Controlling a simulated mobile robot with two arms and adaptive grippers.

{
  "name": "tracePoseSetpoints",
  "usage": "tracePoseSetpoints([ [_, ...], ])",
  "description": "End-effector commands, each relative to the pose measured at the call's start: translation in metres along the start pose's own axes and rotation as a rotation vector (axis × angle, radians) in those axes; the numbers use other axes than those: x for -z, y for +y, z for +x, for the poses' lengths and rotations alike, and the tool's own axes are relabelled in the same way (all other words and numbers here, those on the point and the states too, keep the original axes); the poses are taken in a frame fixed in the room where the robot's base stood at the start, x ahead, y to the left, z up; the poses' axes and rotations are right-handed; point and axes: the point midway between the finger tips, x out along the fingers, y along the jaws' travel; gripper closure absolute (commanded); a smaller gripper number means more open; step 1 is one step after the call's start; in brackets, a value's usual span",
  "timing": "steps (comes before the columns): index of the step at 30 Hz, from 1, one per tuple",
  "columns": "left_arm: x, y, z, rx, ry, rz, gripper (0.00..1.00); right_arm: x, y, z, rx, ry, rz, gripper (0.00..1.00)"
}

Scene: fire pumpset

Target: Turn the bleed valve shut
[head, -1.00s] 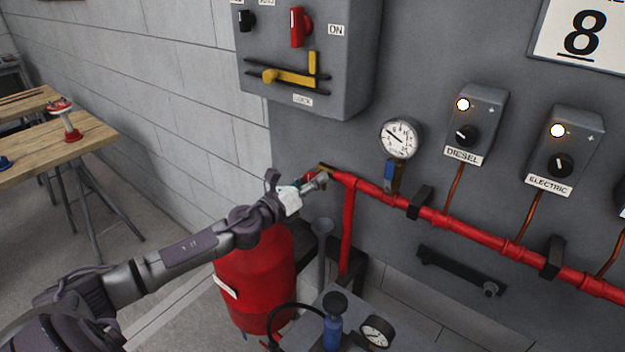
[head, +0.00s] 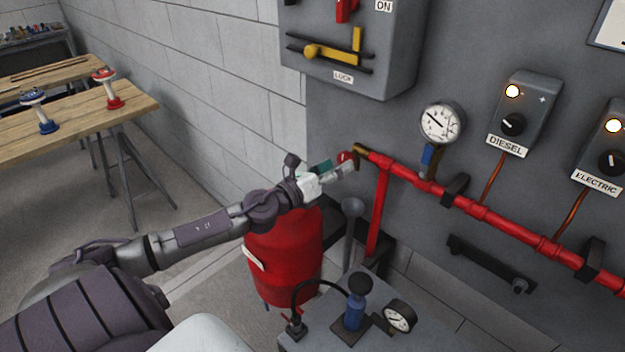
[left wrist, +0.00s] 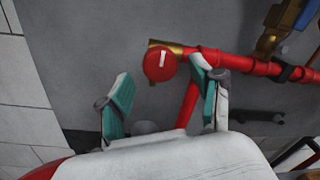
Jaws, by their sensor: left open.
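The bleed valve's round red knob (left wrist: 160,64), with a white mark running nearly up and down, sits on a brass fitting at the left end of the red pipe. In the head view the knob (head: 346,157) is partly covered by my gripper. My left gripper (head: 345,168) is open and empty, just left of and close to the knob. In the left wrist view its two teal-padded fingers (left wrist: 160,85) are spread, with the knob beyond them, nearer the right finger. I cannot tell whether they touch. My right gripper is not in view.
The red pipe (head: 480,211) runs right along the grey panel, with a gauge (head: 441,123) and blue-handled valve (head: 428,155) above it. A red tank (head: 285,262) and a hand pump (head: 356,300) stand below. A wooden table (head: 75,122) is at left.

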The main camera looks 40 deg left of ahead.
Motion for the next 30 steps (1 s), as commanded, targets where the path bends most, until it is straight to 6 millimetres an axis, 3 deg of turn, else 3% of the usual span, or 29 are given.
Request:
tracePoseSetpoints([
  [15,0.001,0.000,-0.070,0.000,0.001,-0.003,0.35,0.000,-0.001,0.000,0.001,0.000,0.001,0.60],
  [30,0.000,0.000,-0.079,0.000,0.001,0.001,0.35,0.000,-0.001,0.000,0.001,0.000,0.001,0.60],
])
